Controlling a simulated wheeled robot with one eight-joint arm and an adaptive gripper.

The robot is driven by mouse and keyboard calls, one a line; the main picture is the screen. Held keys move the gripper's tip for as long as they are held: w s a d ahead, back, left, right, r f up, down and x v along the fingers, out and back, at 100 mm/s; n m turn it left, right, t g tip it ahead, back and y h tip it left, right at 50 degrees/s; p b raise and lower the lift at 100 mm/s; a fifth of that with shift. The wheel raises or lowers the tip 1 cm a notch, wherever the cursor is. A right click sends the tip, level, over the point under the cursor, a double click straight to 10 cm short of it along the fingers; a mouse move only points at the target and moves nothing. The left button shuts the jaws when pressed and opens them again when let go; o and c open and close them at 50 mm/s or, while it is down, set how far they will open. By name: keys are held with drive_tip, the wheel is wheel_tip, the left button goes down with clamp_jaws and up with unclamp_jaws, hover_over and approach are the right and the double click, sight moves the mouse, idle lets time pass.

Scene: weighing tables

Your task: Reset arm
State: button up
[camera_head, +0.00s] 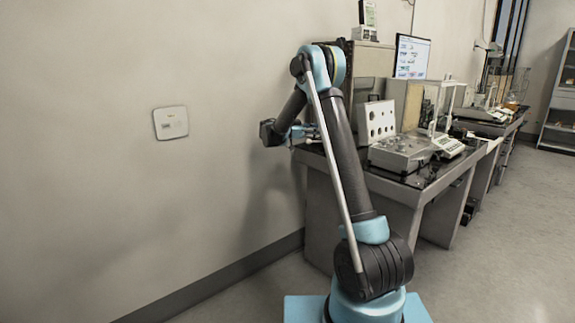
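My arm (335,140) rises from its blue base in the lower middle of the head view and folds over at the top toward the wall. Its end part (272,132) hangs at the left of the upper arm, near the corner of the weighing table. I see nothing held.
A wall with a white box (170,122) is on the left. Open floor (500,245) lies at right.

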drive_tip(key=s+d+r+n+g+y, duration=0.1)
drive_tip(key=s+d+n+y, duration=0.15)
drive_tip(key=s+d, duration=0.3)
drive_tip(key=s+d+r+n+y, duration=0.2)
drive_tip(key=s+d+n, duration=0.15)
drive_tip(key=s, duration=0.35)
drive_tip(key=s+d+f+n+y, duration=0.2)
drive_tip(key=s, duration=0.6)
drive_tip(key=s+d+f+n+y, duration=0.1)
drive_tip(key=s+d+y, duration=0.1)
drive_tip(key=s, duration=0.5)
drive_tip(key=s+a+f+n+y, duration=0.2)
drive_tip(key=s+f, duration=0.3)
drive_tip(key=s, duration=0.4)
drive_tip(key=s+a+f+n+y, duration=0.3)
drive_tip(key=s+f, duration=0.3)
drive_tip(key=s, duration=0.4)
drive_tip(key=s+a+f+n+y, duration=0.3)
drive_tip(key=s+f, duration=0.3)
drive_tip(key=s, duration=0.3)
drive_tip(key=shift+s+a+f, duration=0.2)
drive_tip(key=shift+a, duration=0.2)
drive_tip(key=shift+y, duration=0.25)
drive_tip(key=shift+w+f, duration=0.2)
drive_tip(key=shift+w, duration=0.25)
